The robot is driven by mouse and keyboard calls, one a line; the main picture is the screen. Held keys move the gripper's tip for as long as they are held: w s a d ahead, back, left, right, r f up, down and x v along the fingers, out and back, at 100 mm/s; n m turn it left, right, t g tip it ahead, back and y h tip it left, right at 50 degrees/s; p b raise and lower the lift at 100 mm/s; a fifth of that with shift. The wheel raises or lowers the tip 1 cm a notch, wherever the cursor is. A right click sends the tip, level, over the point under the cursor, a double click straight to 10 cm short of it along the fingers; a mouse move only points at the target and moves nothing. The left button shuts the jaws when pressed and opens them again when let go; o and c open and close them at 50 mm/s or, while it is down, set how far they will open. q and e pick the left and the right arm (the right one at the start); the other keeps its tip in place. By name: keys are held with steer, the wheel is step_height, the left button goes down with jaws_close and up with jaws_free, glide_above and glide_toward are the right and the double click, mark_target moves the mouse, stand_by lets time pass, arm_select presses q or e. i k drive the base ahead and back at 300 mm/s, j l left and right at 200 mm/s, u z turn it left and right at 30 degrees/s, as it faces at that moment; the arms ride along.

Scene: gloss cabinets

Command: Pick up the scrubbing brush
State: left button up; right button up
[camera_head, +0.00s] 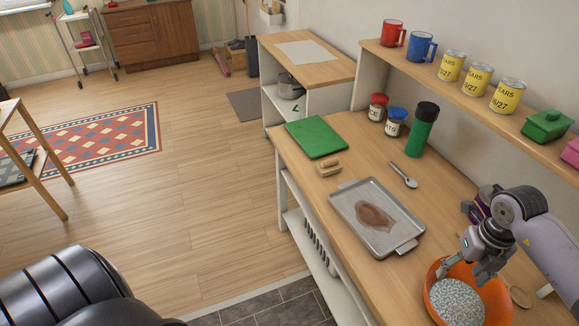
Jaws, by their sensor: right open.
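The scrubbing brush (328,168) looks like a small block with a light wooden back. It lies on the wooden counter (350,155), just in front of a green board and behind a metal tray. Nothing holds it. My right gripper (463,273) is open and points down at the front right, over the rim of an orange bowl (495,300). It is well away from the brush, with the tray between them. My left gripper is not in view.
The metal tray (350,211) bears a brown stain. The bowl holds grey granules (457,302). A spoon (402,175), two jars, a green flask (421,132) and the green board (315,138) surround the brush. A shelf (425,76) with mugs and cans runs above.

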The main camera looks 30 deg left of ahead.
mark_target(329, 166)
steer(key=u, duration=0.75)
steer(key=i+j, duration=0.15)
steer(key=i, duration=0.3)
steer(key=i+j, duration=0.2)
steer(key=i, duration=0.3)
steer(key=i+j, duration=0.15)
steer(key=i, duration=0.3)
